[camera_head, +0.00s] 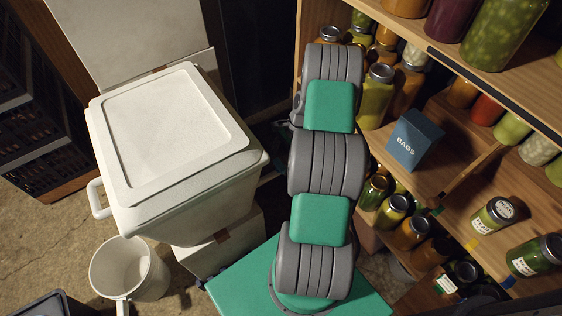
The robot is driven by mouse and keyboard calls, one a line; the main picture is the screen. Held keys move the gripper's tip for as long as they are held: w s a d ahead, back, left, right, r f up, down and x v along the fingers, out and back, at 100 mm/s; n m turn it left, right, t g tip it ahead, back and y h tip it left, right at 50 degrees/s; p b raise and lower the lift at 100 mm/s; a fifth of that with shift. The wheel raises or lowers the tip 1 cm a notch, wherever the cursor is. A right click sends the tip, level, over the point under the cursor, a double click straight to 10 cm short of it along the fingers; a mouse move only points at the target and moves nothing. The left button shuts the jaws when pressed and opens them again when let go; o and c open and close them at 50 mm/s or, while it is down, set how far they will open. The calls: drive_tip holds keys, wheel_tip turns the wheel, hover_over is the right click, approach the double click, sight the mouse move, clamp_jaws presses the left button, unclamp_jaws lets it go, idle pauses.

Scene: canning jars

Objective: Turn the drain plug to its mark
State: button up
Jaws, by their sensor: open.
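A white cooler (190,203) with a closed lid (175,125) stands left of centre, on top of a pale box (225,245). I see no drain plug and no mark in this view. My grey and green arm (328,165) runs up the middle of the picture, just right of the cooler, and covers part of what is behind it. My gripper does not show; the far end of the arm points away from the camera.
A white bucket (128,270) stands on the floor at lower left. Wooden shelves (452,150) on the right, close to my arm, hold several jars and a blue box (413,139) marked BAGS. Dark crates (40,135) stand at far left. Bare floor (45,235) shows left of the cooler.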

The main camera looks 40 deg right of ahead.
drive_tip(key=shift+a+f, duration=0.1)
drive_tip(key=shift+f, duration=0.15)
drive_tip(key=shift+c, duration=0.5)
drive_tip(key=c, duration=1.3)
drive_tip(key=shift+o, duration=0.2)
